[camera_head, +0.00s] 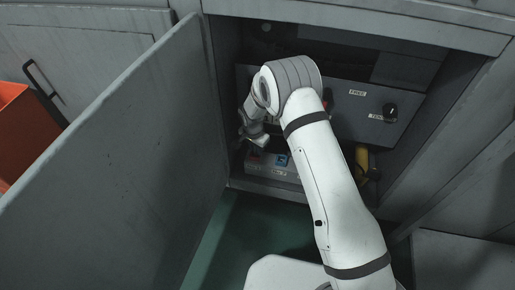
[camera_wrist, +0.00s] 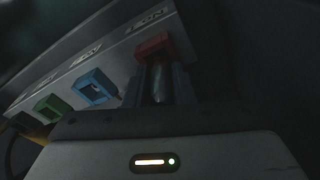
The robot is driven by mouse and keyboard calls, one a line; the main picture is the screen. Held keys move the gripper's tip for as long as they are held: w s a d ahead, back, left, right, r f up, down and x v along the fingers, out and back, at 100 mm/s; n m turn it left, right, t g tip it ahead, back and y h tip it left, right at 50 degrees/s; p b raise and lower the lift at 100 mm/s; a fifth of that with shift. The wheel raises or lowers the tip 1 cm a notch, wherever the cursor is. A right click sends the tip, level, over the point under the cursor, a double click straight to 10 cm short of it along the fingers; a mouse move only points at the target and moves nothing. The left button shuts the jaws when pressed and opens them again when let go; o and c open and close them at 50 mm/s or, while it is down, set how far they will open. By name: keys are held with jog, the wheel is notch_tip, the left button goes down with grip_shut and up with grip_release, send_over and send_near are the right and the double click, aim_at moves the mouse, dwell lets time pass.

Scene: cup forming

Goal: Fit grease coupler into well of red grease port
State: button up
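The red grease port (camera_wrist: 153,45) is a square red frame on the sloping face of a grey block, near the top middle of the wrist view. It also shows small and red in the head view (camera_head: 254,158). My gripper (camera_wrist: 160,82) has its two dark bluish fingers pointing at the red port. Between them is a dark metallic cylinder, the grease coupler (camera_wrist: 160,84), with its far end at the red frame. I cannot tell how deep it sits in the well. In the head view, my gripper (camera_head: 254,133) is just above the port block, and the coupler is hidden.
A blue port (camera_wrist: 95,87) and a green port (camera_wrist: 48,108) sit left of the red one. The block (camera_head: 275,172) stands low inside a cabinet, with a panel with a knob (camera_head: 390,110) above it. An open cabinet door (camera_head: 120,150) is at the left.

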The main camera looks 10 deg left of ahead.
jog(key=o, duration=0.4)
jog(key=r+p, duration=0.1)
jog(key=r, duration=0.3)
jog(key=s+r+p, duration=0.1)
jog(key=r+p, duration=0.1)
jog(key=r, duration=0.2)
jog(key=r+p, duration=0.1)
jog(key=r, duration=0.3)
jog(key=shift+s+a+r+p, duration=0.15)
jog(key=shift+a+r+p, duration=0.1)
jog(key=shift+p, duration=0.1)
